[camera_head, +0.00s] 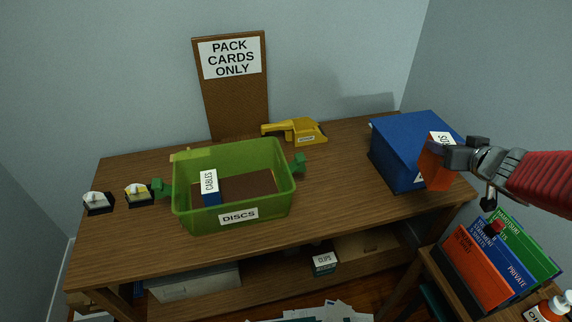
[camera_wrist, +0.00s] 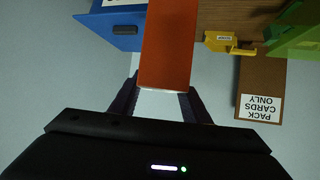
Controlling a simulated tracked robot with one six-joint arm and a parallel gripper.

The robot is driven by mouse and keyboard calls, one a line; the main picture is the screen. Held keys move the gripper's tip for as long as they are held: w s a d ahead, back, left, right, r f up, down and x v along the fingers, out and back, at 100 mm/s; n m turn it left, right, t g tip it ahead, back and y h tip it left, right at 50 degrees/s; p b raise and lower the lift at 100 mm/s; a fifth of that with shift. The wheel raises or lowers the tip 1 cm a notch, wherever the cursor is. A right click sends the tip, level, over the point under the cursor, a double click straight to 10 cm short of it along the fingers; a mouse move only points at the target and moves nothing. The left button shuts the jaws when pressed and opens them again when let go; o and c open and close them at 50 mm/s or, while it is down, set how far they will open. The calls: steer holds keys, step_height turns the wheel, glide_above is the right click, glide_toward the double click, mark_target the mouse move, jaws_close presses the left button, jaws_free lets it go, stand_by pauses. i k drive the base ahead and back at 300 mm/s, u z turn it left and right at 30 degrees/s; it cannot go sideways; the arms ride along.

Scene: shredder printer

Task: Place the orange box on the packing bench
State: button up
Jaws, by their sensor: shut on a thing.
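The orange box (camera_head: 434,169) is held in my gripper (camera_head: 446,158) in the head view, in front of the blue box at the right end of the bench. It also shows in the wrist view (camera_wrist: 167,45), between the two dark fingers of my gripper (camera_wrist: 160,98). A white label is on its top. The wooden packing bench (camera_head: 330,185) spans the middle of the head view. I cannot tell how high the orange box is above the bench.
On the bench stand a green bin (camera_head: 270,208) labelled DISCS, a yellow tool (camera_head: 305,131), a blue box (camera_head: 395,150) and two small dispensers at the left. A sign board (camera_head: 238,110) leans at the back. Binders (camera_head: 505,255) stand at lower right. The bench between bin and blue box is clear.

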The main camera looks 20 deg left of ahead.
mark_target(344, 191)
steer(key=z, duration=0.5)
steer(key=i, duration=0.35)
steer(key=u, duration=2.4)
steer(key=i, duration=0.5)
steer(key=z, duration=0.1)
